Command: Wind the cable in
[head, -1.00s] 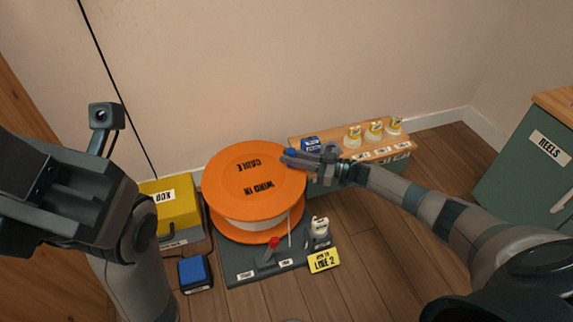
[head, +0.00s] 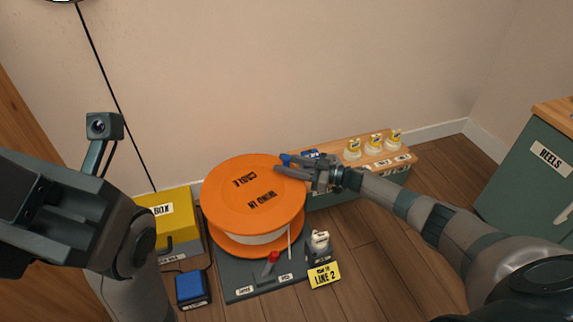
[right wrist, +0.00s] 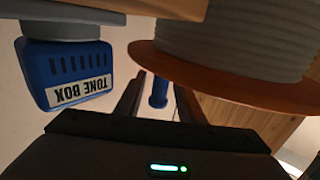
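The orange cable reel (head: 225,205) lies flat, with lettering on its top; white winding shows below the upper flange. A blue peg (head: 285,159) stands by its upper right rim. My right gripper (head: 288,165) reaches there from the right. In the right wrist view the blue peg (right wrist: 160,92) stands between my two fingers, with a gap on each side, so the gripper is open around it. Contact with a finger is unclear. The reel's orange flange (right wrist: 225,85) is beside it. My left arm fills the left side; its fingertips cannot be made out.
A blue tone box (right wrist: 75,75) sits on the wooden shelf (head: 335,153) with several yellow-topped bottles. A grey base (head: 240,283) bears a red-tipped lever (head: 272,257). Nearby are a yellow box (head: 178,228), a blue box (head: 192,287), a LINE 2 card (head: 324,275) and a green cabinet (head: 530,175).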

